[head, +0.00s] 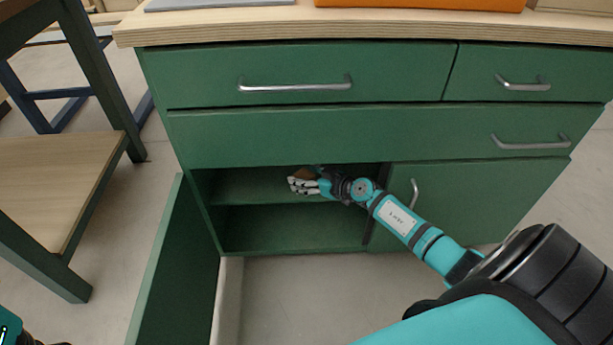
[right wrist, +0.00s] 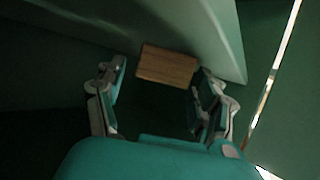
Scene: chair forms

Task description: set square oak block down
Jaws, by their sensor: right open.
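The square oak block (right wrist: 167,66) is a small brown wooden piece inside the open green cabinet, on the upper shelf (head: 250,186). In the head view the block (head: 304,173) shows only as a small brown patch behind my right gripper (head: 308,186). My right gripper reaches into the cabinet opening. In the right wrist view the right gripper (right wrist: 160,98) is open, with its fingers apart and the block lying just beyond and between the fingertips. I cannot tell whether a finger touches it. My left gripper does not clearly show; only a dark piece of my left side is at the lower left edge.
The cabinet's left door (head: 175,270) stands open toward me. The right door (head: 470,200) is shut, and the drawers above are closed. An orange item (head: 420,3) and a grey slab (head: 220,4) lie on the worktop. A wooden-shelved table (head: 60,180) stands at the left.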

